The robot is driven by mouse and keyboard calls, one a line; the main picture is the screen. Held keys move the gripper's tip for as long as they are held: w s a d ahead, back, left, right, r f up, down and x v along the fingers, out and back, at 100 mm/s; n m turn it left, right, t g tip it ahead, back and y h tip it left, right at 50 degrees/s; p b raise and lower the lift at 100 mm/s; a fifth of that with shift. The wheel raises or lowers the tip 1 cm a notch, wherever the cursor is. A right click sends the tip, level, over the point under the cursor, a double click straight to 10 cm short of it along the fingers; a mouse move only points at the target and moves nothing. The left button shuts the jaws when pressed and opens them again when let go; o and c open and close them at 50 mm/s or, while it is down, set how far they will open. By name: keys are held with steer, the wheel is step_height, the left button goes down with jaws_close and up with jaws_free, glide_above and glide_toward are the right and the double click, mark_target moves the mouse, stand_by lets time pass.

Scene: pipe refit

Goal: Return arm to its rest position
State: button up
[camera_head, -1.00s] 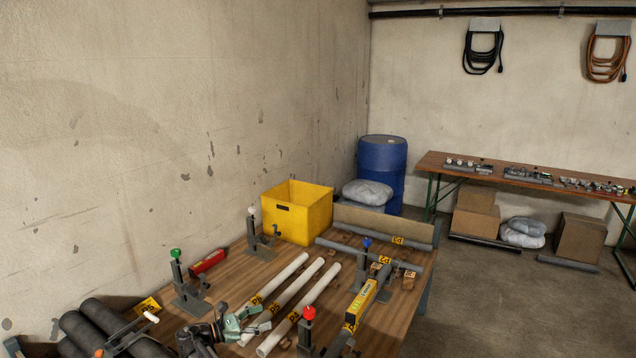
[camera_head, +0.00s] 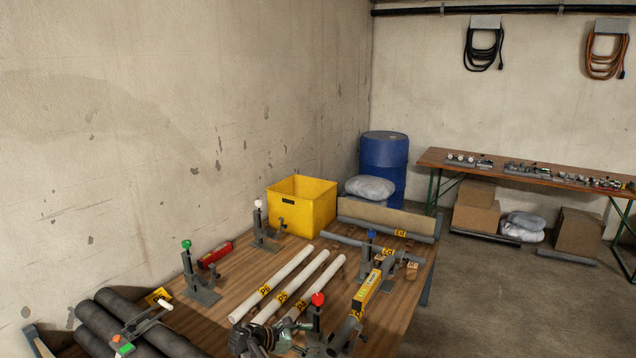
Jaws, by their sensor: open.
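My gripper (camera_head: 266,336) shows at the bottom edge of the head view, near the close ends of the white pipes. It is open, with no object visible in it. Its lower part and most of my arm are out of frame. The white pipes labelled P6 (camera_head: 277,281), P5 (camera_head: 297,287) and P4 (camera_head: 318,288) lie side by side on the wooden workbench (camera_head: 225,318). The gripper overlaps their near ends in the picture; I cannot tell whether it touches them.
A red-knobbed clamp (camera_head: 317,312) stands just right of the gripper. A green-knobbed clamp (camera_head: 198,280) and dark pipes (camera_head: 125,318) are to the left. A yellow level (camera_head: 368,292), blue-knobbed clamp (camera_head: 371,240) and yellow bin (camera_head: 318,212) are farther back.

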steer(key=s+d+f+m+g+y, duration=0.2)
steer(key=s+d+f+m+y, duration=0.15)
steer(key=s+d, duration=0.4)
steer(key=s+d+f+m+g+y, duration=0.3)
steer(key=s+d+f+m, duration=0.25)
steer(key=d, duration=0.35)
steer(key=s+d+f+m+y, duration=0.1)
steer(key=s+d+m+y, duration=0.15)
steer(key=s+m, duration=0.3)
steer(key=s+d+m+y, duration=0.1)
steer(key=s+m+y, duration=0.35)
steer(key=s, duration=0.25)
steer(key=s+f+g+b, duration=0.6)
steer(key=s+f+b, duration=0.4)
steer(key=s+f, duration=1.8)
steer(key=shift+s+f+g, duration=0.35)
steer(key=shift+s+g, duration=0.05)
steer(key=shift+s, duration=0.4)
steer(key=shift+m, duration=0.3)
